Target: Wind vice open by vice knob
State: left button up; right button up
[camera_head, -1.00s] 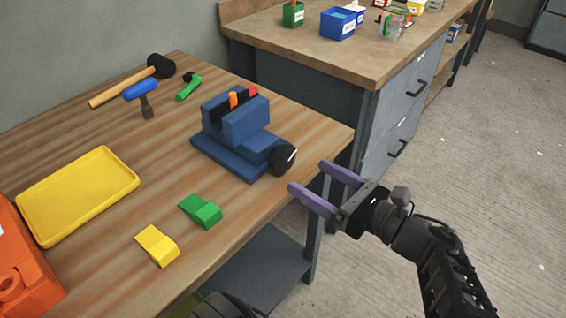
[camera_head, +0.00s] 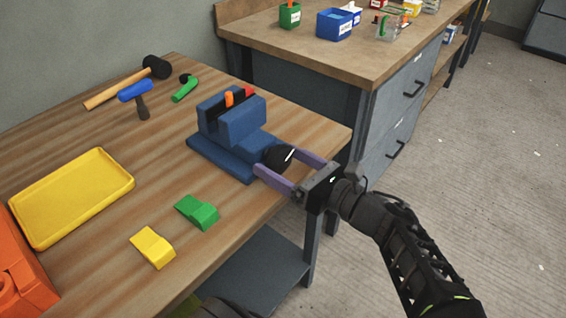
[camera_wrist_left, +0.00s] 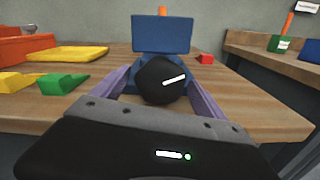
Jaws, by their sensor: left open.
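The blue vice (camera_head: 238,128) stands on the wooden bench near its right edge. Its round black vice knob (camera_head: 277,157) faces my left gripper and bears a white line. The knob also shows in the left wrist view (camera_wrist_left: 160,82), where the white line slants slightly up to the right. My left gripper (camera_head: 273,162) has its purple fingers open, one on either side of the knob. Whether the fingers touch it cannot be told. My right gripper is not in view.
A green block (camera_head: 197,212) and a yellow block (camera_head: 152,247) lie in front of the vice. A yellow tray (camera_head: 72,197), a hammer, a blue-handled tool (camera_head: 136,92) and a green tool lie further left. A second bench with bins stands behind.

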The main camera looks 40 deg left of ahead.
pick_arm(q)
jog(key=c, duration=1.4)
